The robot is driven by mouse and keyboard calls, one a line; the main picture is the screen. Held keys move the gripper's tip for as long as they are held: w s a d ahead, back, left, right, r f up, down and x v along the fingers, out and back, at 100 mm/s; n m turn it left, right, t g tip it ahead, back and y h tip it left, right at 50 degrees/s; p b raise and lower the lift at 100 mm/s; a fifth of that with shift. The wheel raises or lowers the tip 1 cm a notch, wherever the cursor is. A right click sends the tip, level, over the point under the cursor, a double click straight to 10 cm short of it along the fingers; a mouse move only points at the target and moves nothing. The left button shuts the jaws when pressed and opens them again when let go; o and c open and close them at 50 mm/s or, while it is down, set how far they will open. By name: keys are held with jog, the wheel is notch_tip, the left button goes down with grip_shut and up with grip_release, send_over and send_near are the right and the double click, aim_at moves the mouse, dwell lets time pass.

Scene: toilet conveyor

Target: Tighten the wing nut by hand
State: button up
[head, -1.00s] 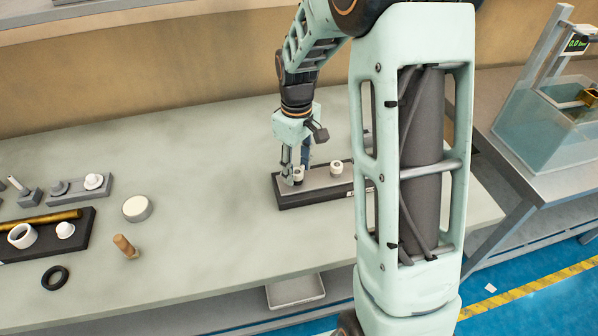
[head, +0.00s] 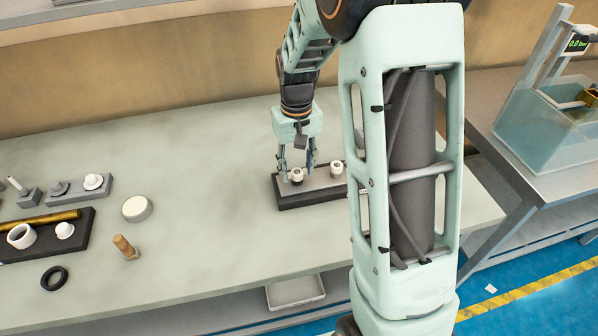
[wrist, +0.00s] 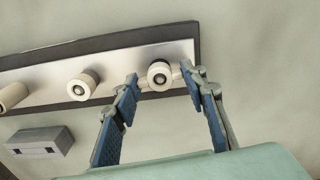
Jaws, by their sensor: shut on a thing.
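A dark base with a grey metal top plate (head: 318,182) lies on the bench and carries several cream round pieces. The wing nut (wrist: 160,74) is at the plate's end in the wrist view, a cream ring with a dark centre. It is also the left piece (head: 297,175) in the head view. My gripper (head: 298,168) points down over it. In the wrist view my gripper (wrist: 162,82) has one blue-padded finger on each side of the nut, shut on its wings. The pads partly hide the wings and any thread below.
A second cream piece (head: 336,168) stands close to the right on the same plate. A grey block (wrist: 40,141) lies beside the base in the wrist view. A white disc (head: 137,208), a wooden-handled peg (head: 125,246) and a black ring (head: 54,278) lie left. Bench between is clear.

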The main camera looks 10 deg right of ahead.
jog(key=m, duration=0.3)
jog(key=o, duration=0.7)
jog(key=shift+o, duration=0.2)
jog(key=shift+r, duration=0.1)
jog(key=shift+r+p, duration=1.4)
jog(key=shift+r, duration=0.3)
jog(key=o, duration=0.6)
